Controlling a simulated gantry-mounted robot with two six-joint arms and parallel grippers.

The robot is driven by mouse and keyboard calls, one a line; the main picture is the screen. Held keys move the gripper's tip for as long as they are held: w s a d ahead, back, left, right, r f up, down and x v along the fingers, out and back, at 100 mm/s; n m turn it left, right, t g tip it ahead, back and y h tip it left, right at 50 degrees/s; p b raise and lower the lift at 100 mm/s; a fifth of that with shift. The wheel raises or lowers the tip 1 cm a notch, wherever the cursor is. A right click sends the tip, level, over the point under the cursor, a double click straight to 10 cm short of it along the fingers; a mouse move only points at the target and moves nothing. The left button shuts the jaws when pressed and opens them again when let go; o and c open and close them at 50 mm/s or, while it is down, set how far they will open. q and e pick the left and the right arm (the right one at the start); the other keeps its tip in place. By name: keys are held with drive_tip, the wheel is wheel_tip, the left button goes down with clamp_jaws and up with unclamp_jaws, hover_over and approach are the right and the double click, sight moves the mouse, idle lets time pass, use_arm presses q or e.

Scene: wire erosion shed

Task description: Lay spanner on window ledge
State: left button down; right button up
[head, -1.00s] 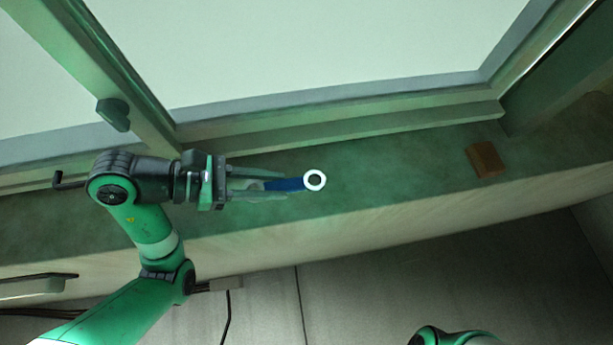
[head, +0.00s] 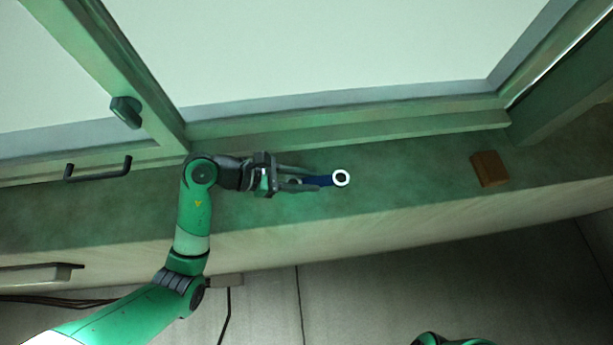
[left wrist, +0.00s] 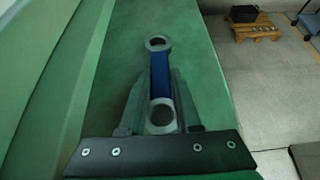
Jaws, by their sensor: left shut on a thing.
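The spanner (head: 320,181) has a blue handle and pale ring ends. It also shows in the left wrist view (left wrist: 160,75), pointing away from my gripper. My left gripper (head: 308,180) is shut on the spanner near its near ring end, and the far ring sticks out to the right in the head view. The green window ledge (head: 410,175) lies below the spanner. I cannot tell whether the spanner touches the ledge. My right gripper is not in view.
A brown block (head: 490,169) sits on the ledge to the right. The window frame (head: 350,133) runs along the ledge's back, with a dark handle (head: 98,170) at left. The ledge between spanner and block is clear. A wooden pallet (left wrist: 254,27) stands on the floor.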

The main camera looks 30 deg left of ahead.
use_arm(q)
drive_tip(key=shift+f, duration=0.15)
drive_tip(key=c, duration=0.6)
unclamp_jaws()
drive_tip(key=shift+r, duration=0.25)
drive_tip(key=v, duration=1.2)
drive_tip(key=shift+b, duration=0.4)
drive_tip(key=shift+s, duration=0.1)
